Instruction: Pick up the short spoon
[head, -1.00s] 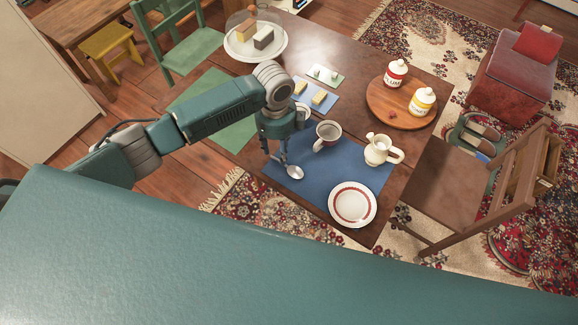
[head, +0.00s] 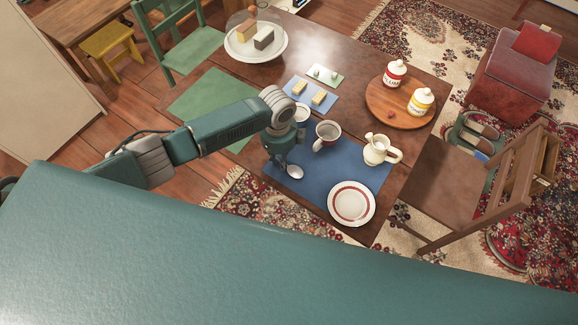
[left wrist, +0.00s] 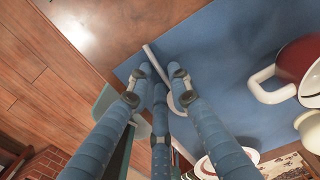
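The short spoon (head: 295,172) is silvery and lies on the blue placemat (head: 318,189), near its left edge. In the head view only its bowl shows clearly; my left gripper (head: 280,164) hides its handle. In the left wrist view the spoon's pale handle (left wrist: 153,58) runs between the spread fingers of my left gripper (left wrist: 159,82). The fingers are apart, low over the mat, and I cannot tell whether they touch the spoon. My right gripper is in neither view.
A red-and-white mug (head: 327,134) stands close behind the spoon. Another cup (head: 301,114), partly hidden, is near my left wrist. A cream pitcher (head: 378,149) and a red-ringed plate (head: 351,204) stand to the right. A round wooden board (head: 377,110) holds two jars.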

